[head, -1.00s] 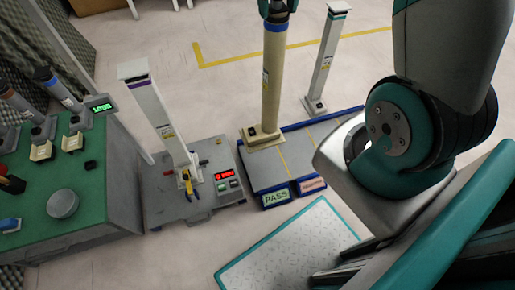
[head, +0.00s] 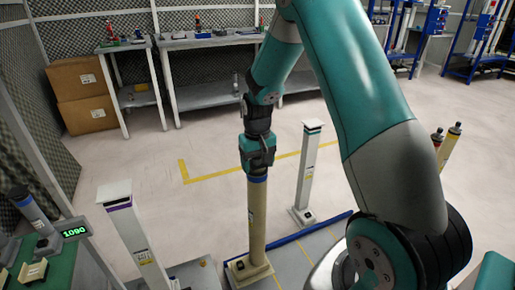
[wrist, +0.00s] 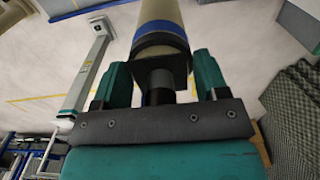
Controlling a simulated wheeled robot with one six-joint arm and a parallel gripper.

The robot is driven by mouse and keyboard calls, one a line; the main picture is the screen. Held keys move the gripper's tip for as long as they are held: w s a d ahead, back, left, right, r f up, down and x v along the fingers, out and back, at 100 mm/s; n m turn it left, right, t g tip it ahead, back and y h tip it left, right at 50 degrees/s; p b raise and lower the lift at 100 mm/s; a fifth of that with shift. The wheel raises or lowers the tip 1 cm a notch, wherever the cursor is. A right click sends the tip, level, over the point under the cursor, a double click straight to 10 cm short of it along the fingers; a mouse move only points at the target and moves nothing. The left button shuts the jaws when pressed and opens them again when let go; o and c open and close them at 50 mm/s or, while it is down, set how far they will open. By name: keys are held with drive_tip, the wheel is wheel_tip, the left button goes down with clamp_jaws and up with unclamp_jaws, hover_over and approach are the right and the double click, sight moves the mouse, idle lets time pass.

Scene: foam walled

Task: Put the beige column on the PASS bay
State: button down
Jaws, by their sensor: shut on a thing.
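The beige column (head: 257,218) is upright, with a blue band near its top and a square beige base. My gripper (head: 258,168) is shut on its top end. In the wrist view my gripper's teal fingers (wrist: 162,82) flank the dark top fitting, and the beige shaft (wrist: 158,12) runs away beyond it. The column's base is at the left part of the grey, blue-edged platform (head: 316,246). Whether the base rests on it or hangs just above, I cannot tell. The PASS label is out of view now; earlier it was on that platform's front left.
A white column with a teal top (head: 309,165) stands right of the beige one. Another white column with a purple band (head: 133,235) stands at the left, by a green bench (head: 62,268). Floor behind, with yellow tape (head: 185,172), is clear. Workbenches (head: 200,42) and cartons (head: 82,95) stand farther back.

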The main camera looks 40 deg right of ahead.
sight(258, 181)
drive_tip(key=shift+f+b, duration=0.6)
drive_tip(key=shift+f, duration=3.1)
drive_tip(key=shift+c, duration=0.7)
unclamp_jaws()
wheel_tip(258, 181, up, 12)
drive_tip(key=shift+f+p, duration=0.2)
drive_tip(key=shift+p, duration=1.05)
drive_tip(key=s+a+r+n+y, duration=0.1)
drive_tip(key=s+a+r+n, duration=0.1)
drive_tip(key=s+a+r, duration=0.3)
drive_tip(key=s+a+r+n, duration=0.1)
drive_tip(key=a+r, duration=0.1)
drive_tip(key=a, duration=0.4)
drive_tip(key=s+a+r+n+y, duration=0.1)
drive_tip(key=s+a+r+n, duration=0.1)
drive_tip(key=s+a+r, duration=0.3)
drive_tip(key=s+a+r+n+y, duration=0.2)
drive_tip(key=s+a+n, duration=0.3)
drive_tip(key=s+a, duration=0.5)
drive_tip(key=s+r, duration=0.1)
drive_tip(key=s, duration=0.2)
drive_tip(key=shift+r, duration=0.2)
